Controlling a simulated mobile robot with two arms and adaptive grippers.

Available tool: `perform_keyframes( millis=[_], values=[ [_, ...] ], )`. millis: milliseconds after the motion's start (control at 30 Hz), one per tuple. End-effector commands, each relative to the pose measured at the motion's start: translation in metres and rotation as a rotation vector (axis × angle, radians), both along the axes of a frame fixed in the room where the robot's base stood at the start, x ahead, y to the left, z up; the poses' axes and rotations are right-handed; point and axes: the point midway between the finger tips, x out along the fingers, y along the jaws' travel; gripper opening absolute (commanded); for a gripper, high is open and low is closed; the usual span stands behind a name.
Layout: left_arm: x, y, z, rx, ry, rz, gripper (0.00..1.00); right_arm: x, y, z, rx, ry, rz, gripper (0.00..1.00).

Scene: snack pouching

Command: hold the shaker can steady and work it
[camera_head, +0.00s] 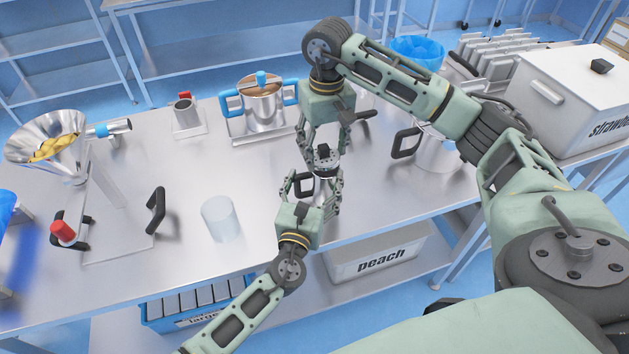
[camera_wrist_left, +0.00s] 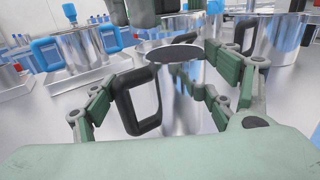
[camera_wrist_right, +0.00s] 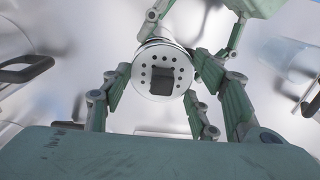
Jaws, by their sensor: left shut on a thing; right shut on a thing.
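The shaker can (camera_head: 318,186) is a small shiny metal cylinder with a black side handle. It stands upright near the middle of the table, and its body shows in the left wrist view (camera_wrist_left: 180,105). My left gripper (camera_head: 312,190) is shut on the can body from the front, with the black handle (camera_wrist_left: 146,100) between its fingers. My right gripper (camera_head: 325,150) comes from above and is shut around the can's top. In the right wrist view the round lid (camera_wrist_right: 160,92) has a ring of holes and a black block at its centre. The fingers partly hide the can.
A pot with blue handles (camera_head: 262,105) stands behind, and another metal pot (camera_head: 437,155) stands to the right. A clear cylinder (camera_head: 221,218) and a funnel stand (camera_head: 118,215) are to the left. A white lidded box (camera_head: 560,95) is at the back right. The front table edge is close.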

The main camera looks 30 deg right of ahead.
Motion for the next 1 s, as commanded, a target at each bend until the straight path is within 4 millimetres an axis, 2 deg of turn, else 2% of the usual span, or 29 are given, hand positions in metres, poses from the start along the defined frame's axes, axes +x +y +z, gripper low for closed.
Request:
perform_keyframes(
  millis=[367,1000],
  values=[
    [0.000,0.000,-0.001,0.001,0.001,0.000,0.55,0.000,0.000,-0.001,0.000,0.000,0.000,0.29],
    [0.000,0.000,-0.001,0.001,0.001,0.000,0.55,-0.002,-0.006,-0.015,0.000,0.000,-0.001,0.29]
  ],
)
